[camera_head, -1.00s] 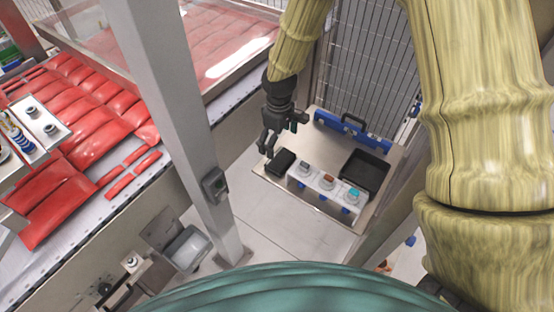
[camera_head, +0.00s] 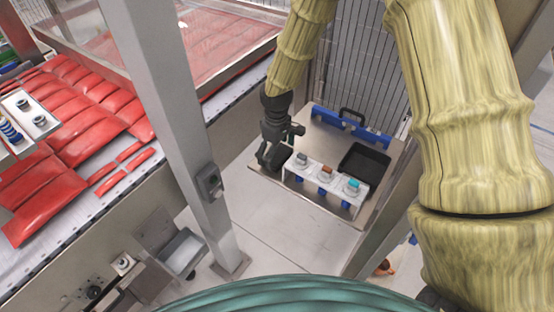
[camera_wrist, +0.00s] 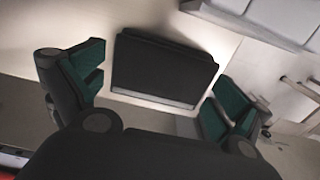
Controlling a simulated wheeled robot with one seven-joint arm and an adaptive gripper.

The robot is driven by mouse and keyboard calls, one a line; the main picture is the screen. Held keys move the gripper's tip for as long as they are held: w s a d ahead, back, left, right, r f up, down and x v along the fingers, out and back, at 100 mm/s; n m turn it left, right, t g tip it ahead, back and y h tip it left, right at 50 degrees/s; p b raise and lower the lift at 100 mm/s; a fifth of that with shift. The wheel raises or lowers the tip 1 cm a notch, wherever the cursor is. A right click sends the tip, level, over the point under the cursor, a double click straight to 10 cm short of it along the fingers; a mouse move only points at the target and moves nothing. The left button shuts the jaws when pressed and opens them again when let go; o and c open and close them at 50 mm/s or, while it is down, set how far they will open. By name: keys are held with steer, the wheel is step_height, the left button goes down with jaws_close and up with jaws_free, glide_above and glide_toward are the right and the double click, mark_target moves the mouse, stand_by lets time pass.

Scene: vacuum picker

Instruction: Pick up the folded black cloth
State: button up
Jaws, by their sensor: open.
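The folded black cloth (camera_wrist: 162,70) lies flat on the light metal table (camera_wrist: 130,20) in the wrist view, dark with a lighter strip along its near edge. My gripper (camera_wrist: 152,88) is open, with a green-padded finger on each side of the cloth. Gaps show between the cloth and both fingers in this view; the exact height above the table cannot be told. In the head view my gripper (camera_head: 272,160) is over the left part of the table (camera_head: 318,205) and hides most or all of the cloth.
A white rack (camera_head: 325,182) with several knobbed pieces stands right of my gripper. Behind it are a black tray (camera_head: 364,160) and a blue holder (camera_head: 350,130). A wire fence (camera_head: 362,70) closes the back. A grey post (camera_head: 165,110) stands to the left.

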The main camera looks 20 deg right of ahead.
mark_target(277, 153)
steer(key=shift+s+r, duration=0.1)
steer(key=shift+r, duration=0.05)
steer(key=shift+s+r, duration=0.1)
steer(key=shift+s, duration=0.05)
steer(key=shift+c, duration=1.2)
steer(key=c, duration=0.5)
steer(key=shift+o, duration=0.2)
steer(key=shift+r, duration=0.1)
steer(key=shift+w+r+p, duration=0.2)
steer(key=shift+r+p, duration=0.4)
steer(key=shift+p, duration=0.1)
step_height(277, 153, up, 9)
steer(key=p, duration=0.6)
steer(key=shift+f, duration=0.2)
